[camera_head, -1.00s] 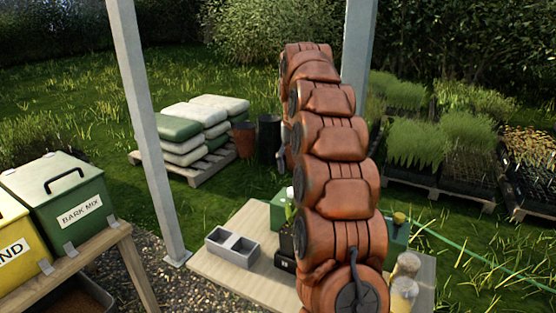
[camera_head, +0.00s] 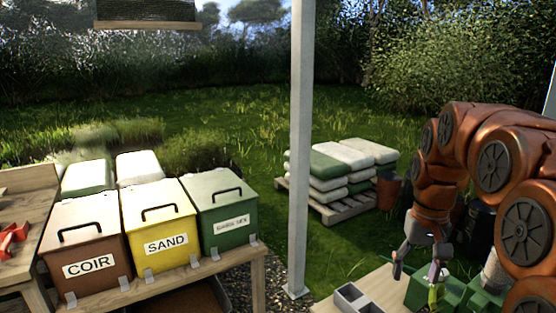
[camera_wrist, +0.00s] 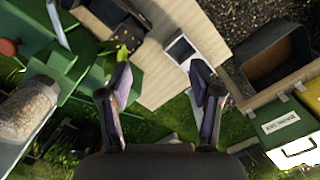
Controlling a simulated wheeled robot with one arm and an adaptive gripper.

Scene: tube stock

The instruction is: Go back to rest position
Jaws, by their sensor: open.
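My orange arm stands at the right of the head view and bends down towards its gripper (camera_head: 417,270). The gripper hangs pointing down above the wooden board at the lower right. Its two fingers are apart, and nothing shows between them. In the wrist view the open gripper (camera_wrist: 161,78) also looks empty, with the wooden board (camera_wrist: 160,75) below and beyond the fingers.
A grey two-cell block (camera_head: 352,298) and green containers (camera_head: 455,293) lie under and beside the gripper. A bench to the left holds COIR (camera_head: 88,245), SAND (camera_head: 160,227) and green (camera_head: 228,212) bins. A post (camera_head: 301,150) stands between bench and arm.

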